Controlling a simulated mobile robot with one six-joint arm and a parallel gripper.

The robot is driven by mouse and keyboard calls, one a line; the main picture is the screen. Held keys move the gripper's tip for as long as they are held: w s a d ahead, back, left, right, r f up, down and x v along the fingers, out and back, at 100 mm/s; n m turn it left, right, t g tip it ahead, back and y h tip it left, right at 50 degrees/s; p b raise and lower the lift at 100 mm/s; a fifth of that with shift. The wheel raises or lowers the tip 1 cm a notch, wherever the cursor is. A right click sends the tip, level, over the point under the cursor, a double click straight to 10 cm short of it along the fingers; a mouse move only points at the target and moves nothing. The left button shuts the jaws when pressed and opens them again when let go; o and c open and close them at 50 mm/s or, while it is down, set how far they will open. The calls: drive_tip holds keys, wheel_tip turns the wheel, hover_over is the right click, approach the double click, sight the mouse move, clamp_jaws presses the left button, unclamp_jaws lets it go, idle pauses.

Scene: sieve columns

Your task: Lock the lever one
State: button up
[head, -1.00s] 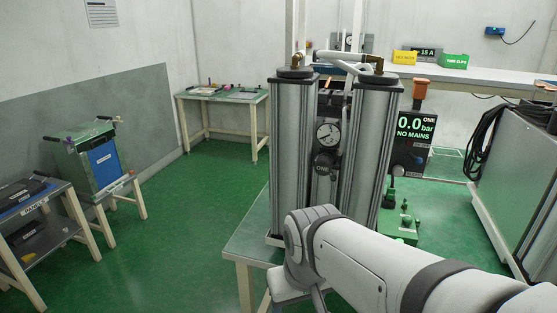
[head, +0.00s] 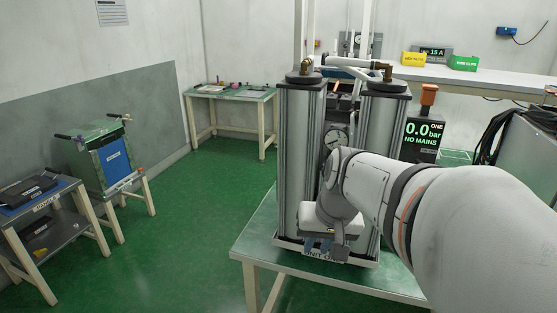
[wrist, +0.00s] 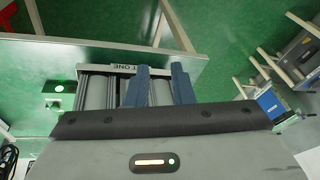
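Unit one, a twin-column sieve unit (head: 301,150), stands upright on a green-topped table (head: 262,245). Its pressure gauge (head: 335,137) is partly covered by my arm. I cannot make out lever one; the area below the gauge is hidden. My gripper (head: 318,244) is low in front of the columns, above the base label. In the wrist view its two blue fingers (wrist: 160,88) are apart with nothing seen held between them. The label ending in ONE (wrist: 124,69) lies just beyond the fingertips there.
A display (head: 422,130) reads 0.0 bar, NO MAINS, ONE. A small box with a green light (wrist: 57,88) shows beside the unit. A shelf stand (head: 45,210) and a blue-fronted case (head: 116,160) stand left. The green floor between is clear. A bench stands behind.

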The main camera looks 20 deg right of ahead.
drive_tip(key=w+d+r+m, duration=0.1)
drive_tip(key=w+d+r, duration=0.1)
drive_tip(key=d, duration=0.1)
drive_tip(key=w+d+r+m+t+p, duration=0.1)
drive_tip(key=w+d+r, duration=0.1)
drive_tip(key=d+r, duration=0.1)
drive_tip(key=w+d+r+m+p, duration=0.1)
drive_tip(key=w+d+r, duration=0.1)
drive_tip(key=d, duration=0.2)
drive_tip(key=shift+d+r+t, duration=0.1)
drive_tip(key=shift+r+t, duration=0.15)
drive_tip(key=shift+t, duration=0.05)
clamp_jaws()
drive_tip(key=w+d+r+m+t+p, duration=0.1)
drive_tip(key=d+r, duration=0.3)
drive_tip(key=d, duration=0.5)
drive_tip(key=shift+w+r+m, duration=0.2)
drive_tip(key=shift+w+m, duration=0.3)
drive_tip(key=shift+w, duration=0.15)
